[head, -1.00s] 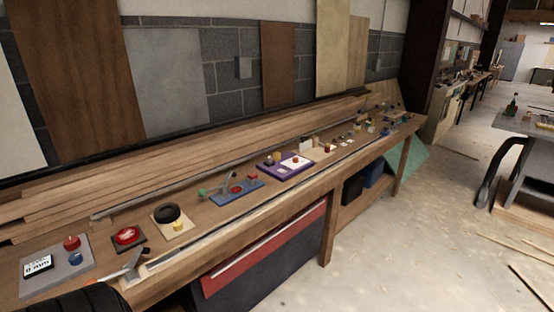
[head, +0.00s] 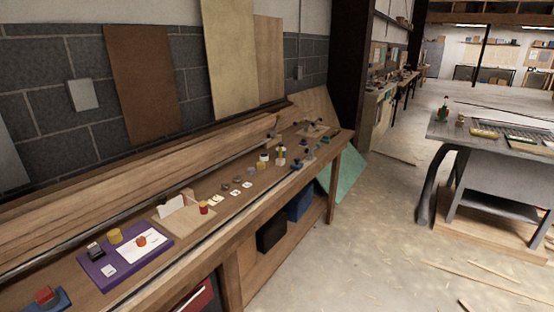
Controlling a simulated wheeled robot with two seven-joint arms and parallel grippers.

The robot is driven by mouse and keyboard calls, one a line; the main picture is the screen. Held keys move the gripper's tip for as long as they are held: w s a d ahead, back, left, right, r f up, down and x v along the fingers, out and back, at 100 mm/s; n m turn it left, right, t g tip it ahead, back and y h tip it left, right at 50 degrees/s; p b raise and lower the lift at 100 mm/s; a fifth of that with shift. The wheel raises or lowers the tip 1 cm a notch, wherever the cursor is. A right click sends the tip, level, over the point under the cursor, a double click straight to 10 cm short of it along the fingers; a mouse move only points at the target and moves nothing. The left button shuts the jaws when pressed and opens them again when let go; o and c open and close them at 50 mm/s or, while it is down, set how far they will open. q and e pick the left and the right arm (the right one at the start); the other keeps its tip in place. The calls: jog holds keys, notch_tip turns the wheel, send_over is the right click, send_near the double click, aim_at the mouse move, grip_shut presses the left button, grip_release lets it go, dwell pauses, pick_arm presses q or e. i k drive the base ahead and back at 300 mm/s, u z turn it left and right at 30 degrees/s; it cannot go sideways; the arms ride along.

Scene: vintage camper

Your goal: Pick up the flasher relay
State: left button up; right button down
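I cannot tell for certain which item is the flasher relay. In the head view, a purple board (head: 128,277) lies on the long wooden workbench at the lower left. On it are a small black box with a light top (head: 95,251), a yellow cylinder (head: 115,236), a white card (head: 155,239) under an orange-red piece (head: 141,241), and a small white tag (head: 109,271). Small discs and white tags (head: 217,200) lie further along the bench. Neither of my grippers is in view.
A blue tray with a red block (head: 43,295) is cut off at the bottom left. Planks (head: 120,170) line the bench's back. Dark bins (head: 271,235) stand underneath.

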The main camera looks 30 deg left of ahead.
aim_at(95, 248)
jog(key=i, duration=2.3)
jog(key=u, duration=2.65)
